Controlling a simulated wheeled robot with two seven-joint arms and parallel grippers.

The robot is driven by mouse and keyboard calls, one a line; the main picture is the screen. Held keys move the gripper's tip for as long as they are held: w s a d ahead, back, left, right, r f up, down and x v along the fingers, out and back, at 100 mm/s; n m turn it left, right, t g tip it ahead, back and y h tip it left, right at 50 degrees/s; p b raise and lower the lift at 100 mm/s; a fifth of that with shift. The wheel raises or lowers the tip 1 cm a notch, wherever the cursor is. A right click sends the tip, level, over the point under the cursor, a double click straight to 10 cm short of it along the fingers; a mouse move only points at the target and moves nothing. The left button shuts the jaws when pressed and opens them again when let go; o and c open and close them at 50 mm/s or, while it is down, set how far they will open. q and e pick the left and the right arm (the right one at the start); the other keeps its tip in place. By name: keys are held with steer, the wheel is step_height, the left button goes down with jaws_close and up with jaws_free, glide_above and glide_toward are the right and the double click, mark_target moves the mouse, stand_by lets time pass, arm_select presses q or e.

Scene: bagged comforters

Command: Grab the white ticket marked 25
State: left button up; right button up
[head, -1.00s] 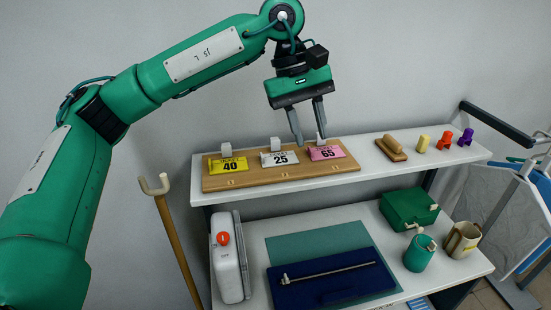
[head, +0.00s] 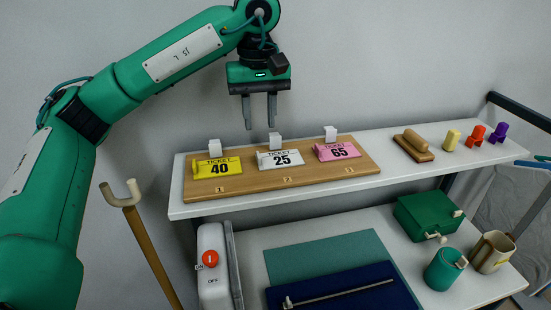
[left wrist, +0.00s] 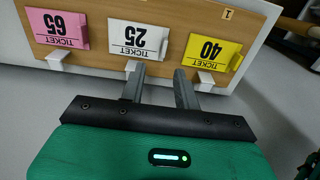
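The white ticket marked 25 (head: 280,159) lies on a wooden board (head: 330,175) on the upper shelf, between a yellow ticket marked 40 (head: 218,167) and a pink ticket marked 65 (head: 338,151). A small white block (head: 274,140) stands behind the white ticket. My left gripper (head: 260,124) is open and empty, above and behind the board, near the white ticket. In the left wrist view the white ticket (left wrist: 138,38) shows upside down beyond the fingers (left wrist: 160,82), with the white block at one fingertip. My right gripper is not in view.
A wooden-handled block (head: 413,145) and yellow, orange and purple pegs (head: 474,136) stand to the right on the shelf (head: 400,172). Below are a white bottle-like device (head: 213,270), a blue tray (head: 345,290), a green box (head: 425,215) and two mugs. A wooden pole (head: 150,250) stands left.

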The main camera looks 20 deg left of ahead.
mark_target(258, 153)
arm_select(q)
step_height(258, 153, down, 2)
steer(key=shift+f, duration=0.1)
steer(key=shift+s+f, duration=0.1)
steer(key=shift+f, duration=0.05)
steer(key=shift+f+p, duration=0.15)
steer(key=shift+p, duration=0.3)
steer(key=f, duration=0.1)
steer(key=f+p, duration=0.2)
steer(key=f, duration=0.1)
steer(key=shift+s+a+f, duration=0.1)
steer(key=shift+s+a, duration=0.1)
steer(key=shift+a, duration=0.1)
steer(key=shift+f+p, duration=0.3)
steer(key=shift+d+f, duration=0.1)
steer(key=shift+c, duration=0.4)
jaws_close()
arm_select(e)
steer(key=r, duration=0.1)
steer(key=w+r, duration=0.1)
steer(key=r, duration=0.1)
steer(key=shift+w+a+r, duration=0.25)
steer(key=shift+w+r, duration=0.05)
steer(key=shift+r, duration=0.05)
